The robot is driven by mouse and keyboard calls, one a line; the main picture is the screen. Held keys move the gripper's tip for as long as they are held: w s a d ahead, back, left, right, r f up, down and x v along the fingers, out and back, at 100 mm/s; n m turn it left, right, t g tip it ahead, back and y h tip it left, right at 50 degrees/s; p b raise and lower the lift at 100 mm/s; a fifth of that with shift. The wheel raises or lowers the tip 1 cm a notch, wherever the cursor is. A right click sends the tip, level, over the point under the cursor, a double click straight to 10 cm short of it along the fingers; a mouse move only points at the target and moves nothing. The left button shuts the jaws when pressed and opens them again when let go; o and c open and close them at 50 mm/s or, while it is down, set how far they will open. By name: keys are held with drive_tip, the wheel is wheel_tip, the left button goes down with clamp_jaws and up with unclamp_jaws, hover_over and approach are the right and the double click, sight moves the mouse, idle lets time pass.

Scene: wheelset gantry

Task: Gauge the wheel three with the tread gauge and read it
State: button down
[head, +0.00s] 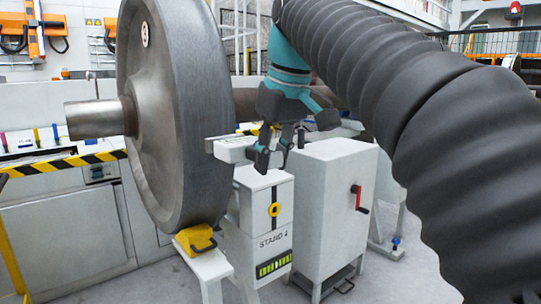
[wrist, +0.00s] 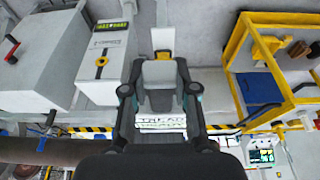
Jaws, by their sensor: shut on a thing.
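A large grey steel wheel (head: 190,110) stands upright on the left in the head view, with a stub axle and a round white mark too small to read surely. My gripper (head: 273,152) is to the right of its tread, pointing down, shut on a pale grey block-like tread gauge (head: 232,149). The gauge's left end is close to the tread; I cannot tell whether they touch. In the wrist view my gripper (wrist: 160,88) has the gauge (wrist: 161,74) between its fingers. A pale label with dark characters (wrist: 162,122) shows there, unreadable.
A white stand (head: 262,225), marked apparently "STAND 4", is below the gauge. A white cabinet with a red handle (head: 356,196) stands to its right. A yellow chock (head: 195,240) sits under the wheel. The wrist view shows a yellow-framed trolley (wrist: 262,60) at right.

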sight(239, 141)
drive_tip(key=shift+s+a+r, duration=0.15)
drive_tip(key=shift+s+r, duration=0.05)
drive_tip(key=shift+r, duration=0.05)
drive_tip(key=shift+w+r+p, duration=0.1)
drive_tip(key=shift+r+p, duration=0.15)
drive_tip(key=shift+p, duration=0.15)
drive_tip(key=shift+w+a+p, duration=0.6)
drive_tip(key=shift+w+p, duration=0.05)
drive_tip(key=shift+w, duration=0.2)
drive_tip(key=shift+w+a+f, duration=0.1)
drive_tip(key=shift+w+a, duration=0.35)
drive_tip(key=shift+w, duration=0.25)
drive_tip(key=shift+w+a, duration=0.45)
drive_tip(key=shift+w, duration=0.25)
drive_tip(key=shift+w+a, duration=0.65)
drive_tip(key=shift+w, duration=0.3)
drive_tip(key=shift+w+a, duration=0.6)
drive_tip(key=shift+w, duration=0.3)
idle(0.3)
drive_tip(key=shift+s, duration=0.1)
idle(0.8)
